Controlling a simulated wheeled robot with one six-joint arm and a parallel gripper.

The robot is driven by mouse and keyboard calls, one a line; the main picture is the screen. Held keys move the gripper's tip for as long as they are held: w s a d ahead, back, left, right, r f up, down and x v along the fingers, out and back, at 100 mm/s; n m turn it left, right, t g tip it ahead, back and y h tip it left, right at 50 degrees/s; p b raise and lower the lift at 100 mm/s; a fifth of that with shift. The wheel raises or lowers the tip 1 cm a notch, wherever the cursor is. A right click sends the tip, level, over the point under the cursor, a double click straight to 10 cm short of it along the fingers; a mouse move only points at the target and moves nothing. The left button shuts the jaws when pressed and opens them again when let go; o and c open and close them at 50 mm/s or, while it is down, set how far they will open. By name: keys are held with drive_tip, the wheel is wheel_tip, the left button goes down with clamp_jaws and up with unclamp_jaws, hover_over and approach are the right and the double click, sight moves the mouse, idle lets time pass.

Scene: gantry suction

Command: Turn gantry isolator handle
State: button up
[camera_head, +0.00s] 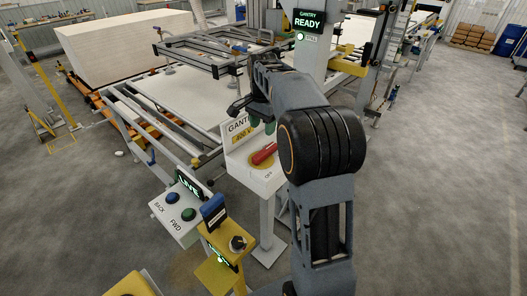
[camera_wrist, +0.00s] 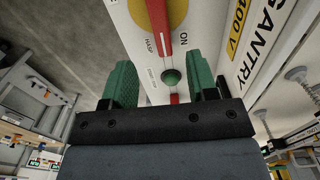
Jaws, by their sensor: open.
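The red isolator handle (camera_head: 264,153) sits on a round yellow plate on the white gantry box (camera_head: 237,163). In the wrist view the red handle (camera_wrist: 157,20) lies along the picture's vertical, with its upper end cut off by the frame and the word ON to its right. My gripper (camera_head: 262,124) is above and behind the handle in the head view. In the wrist view my gripper (camera_wrist: 163,82) has its two green fingers wide apart with nothing gripped.
A display (camera_head: 307,20) reads GANTRY READY. The conveyor frame (camera_head: 140,125) is behind left. Open floor (camera_head: 430,200) lies right.

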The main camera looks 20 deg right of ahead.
sight(263, 151)
wheel_tip(263, 151, down, 11)
drive_tip(key=shift+f+p, duration=0.15)
drive_tip(key=shift+p, duration=0.15)
drive_tip(key=shift+c, duration=0.5)
clamp_jaws()
